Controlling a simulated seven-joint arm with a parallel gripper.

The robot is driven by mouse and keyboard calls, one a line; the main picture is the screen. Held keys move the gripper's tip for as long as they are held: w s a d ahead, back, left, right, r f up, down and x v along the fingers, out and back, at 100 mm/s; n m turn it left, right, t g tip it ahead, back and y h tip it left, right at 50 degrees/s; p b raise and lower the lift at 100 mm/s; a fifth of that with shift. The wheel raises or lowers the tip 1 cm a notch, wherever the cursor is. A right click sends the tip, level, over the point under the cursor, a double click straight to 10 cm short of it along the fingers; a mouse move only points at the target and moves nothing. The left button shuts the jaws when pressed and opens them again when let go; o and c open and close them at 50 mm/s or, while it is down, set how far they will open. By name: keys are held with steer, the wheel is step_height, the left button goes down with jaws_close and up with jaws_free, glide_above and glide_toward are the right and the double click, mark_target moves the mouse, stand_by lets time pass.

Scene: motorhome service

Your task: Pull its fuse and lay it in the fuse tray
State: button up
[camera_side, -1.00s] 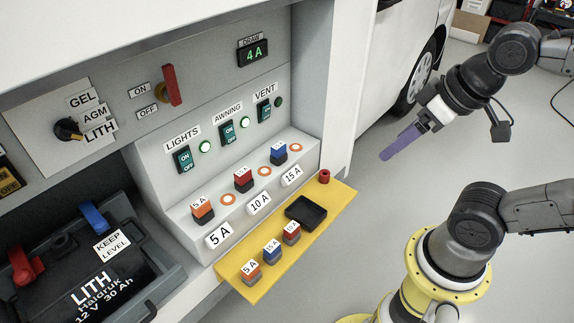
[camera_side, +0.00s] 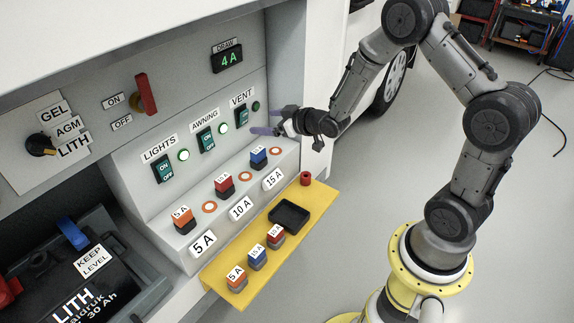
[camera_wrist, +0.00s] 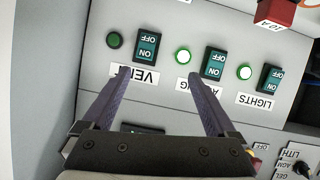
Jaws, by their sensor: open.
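Three fuses stand in the panel ledge: orange 5 A (camera_side: 184,222), red 10 A (camera_side: 224,187) and blue 15 A (camera_side: 258,158). The red one also shows in the wrist view (camera_wrist: 283,12). The fuse tray (camera_side: 289,216), a black open box, looks empty on the yellow shelf. My gripper (camera_side: 262,131) is open and empty, its purple fingers beside the vent switch (camera_side: 242,117). In the wrist view the fingertips (camera_wrist: 160,75) reach toward the vent label. The vent lamp (camera_wrist: 115,40) is dark; the awning lamp (camera_wrist: 183,56) and lights lamp (camera_wrist: 245,72) glow green.
A red lever (camera_side: 147,94) and a display reading 4 A (camera_side: 227,59) are above. A battery sits lower left.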

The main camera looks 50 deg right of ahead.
mark_target(254, 149)
steer(key=s+f+m+t, duration=0.1)
steer(key=s+f+t, duration=0.45)
steer(key=f, duration=0.75)
steer(key=shift+g+y, duration=0.4)
steer(key=shift+g, duration=0.05)
steer(key=w, duration=1.3)
steer(key=shift+r, duration=0.2)
jaws_close()
steer(key=shift+r, duration=0.65)
